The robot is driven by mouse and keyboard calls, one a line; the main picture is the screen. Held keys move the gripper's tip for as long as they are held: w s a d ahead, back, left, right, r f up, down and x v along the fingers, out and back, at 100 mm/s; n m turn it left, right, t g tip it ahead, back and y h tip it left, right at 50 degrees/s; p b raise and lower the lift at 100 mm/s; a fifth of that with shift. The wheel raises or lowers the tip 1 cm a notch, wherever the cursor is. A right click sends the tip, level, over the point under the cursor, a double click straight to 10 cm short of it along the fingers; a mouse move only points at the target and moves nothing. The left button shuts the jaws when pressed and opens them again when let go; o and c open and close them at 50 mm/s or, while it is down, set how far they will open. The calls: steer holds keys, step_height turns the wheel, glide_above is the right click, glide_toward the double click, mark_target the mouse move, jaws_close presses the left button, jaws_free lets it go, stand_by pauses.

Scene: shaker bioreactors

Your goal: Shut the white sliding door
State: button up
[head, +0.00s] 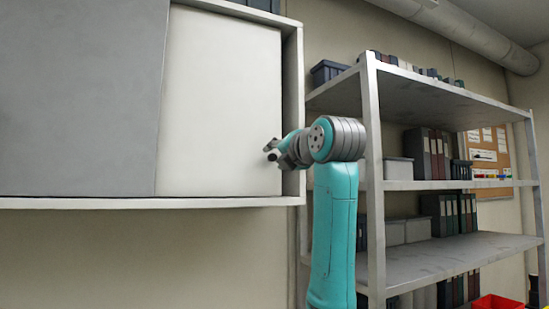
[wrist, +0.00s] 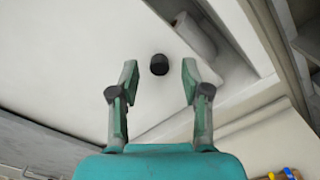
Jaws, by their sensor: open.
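The white sliding door (head: 220,100) is in the right part of a white wall cabinet in the head view. It also fills much of the wrist view (wrist: 60,60). A small round black knob (wrist: 159,64) is on or just in front of the door, near its edge. My gripper (head: 270,152) is at the door's right side, with its fingers pointing toward the door. In the wrist view my gripper (wrist: 160,66) is open, and the knob appears between its fingertips. Neither finger visibly touches it. In the head view the gripper hides the knob.
A grey panel (head: 80,90) covers the cabinet's left part. The cabinet's right side wall (head: 293,100) stands close to my gripper. In the wrist view a pale cylinder (wrist: 194,36) shows in a narrow shaded gap beyond the door edge. Metal shelving (head: 374,180) with binders and boxes stands right.

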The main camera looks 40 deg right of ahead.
steer(key=shift+x, duration=1.05)
jaws_close()
steer(key=shift+d, duration=0.1)
steer(key=d, duration=0.2)
steer(key=s+d, duration=0.1)
steer(key=shift+d, duration=0.35)
